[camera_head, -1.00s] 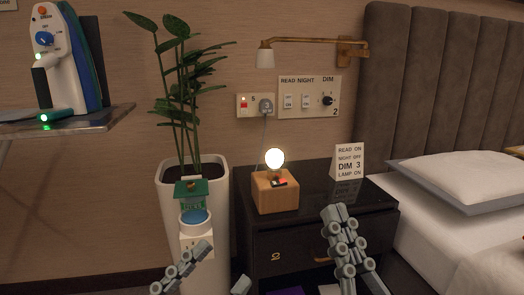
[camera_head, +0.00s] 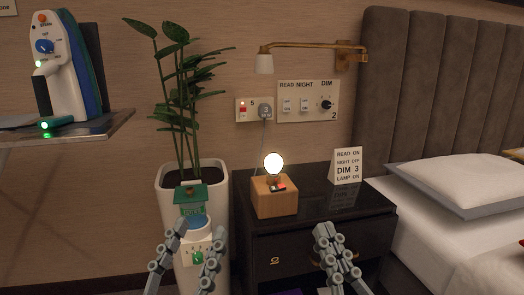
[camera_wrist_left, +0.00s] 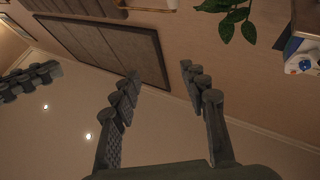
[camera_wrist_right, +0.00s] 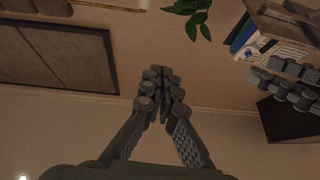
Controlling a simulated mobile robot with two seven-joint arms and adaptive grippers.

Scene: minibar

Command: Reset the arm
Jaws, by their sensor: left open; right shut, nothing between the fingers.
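My left gripper (camera_head: 194,245) is at the bottom of the head view, its fingers spread and empty, in front of the white planter. It also shows open in the left wrist view (camera_wrist_left: 160,85). My right gripper (camera_head: 322,232) is in front of the dark nightstand (camera_head: 262,240), pointing upward. Its fingers are closed together with nothing between them, as the right wrist view (camera_wrist_right: 160,80) shows. Neither gripper holds a thing.
A lit bulb lamp on a wooden block (camera_head: 274,200) and a sign (camera_head: 347,166) stand on the nightstand. The tall white planter (camera_head: 172,190) holds a plant. A shelf (camera_head: 95,132) with an iron-like appliance (camera_head: 62,85) is at left; the bed (camera_head: 450,235) is at right.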

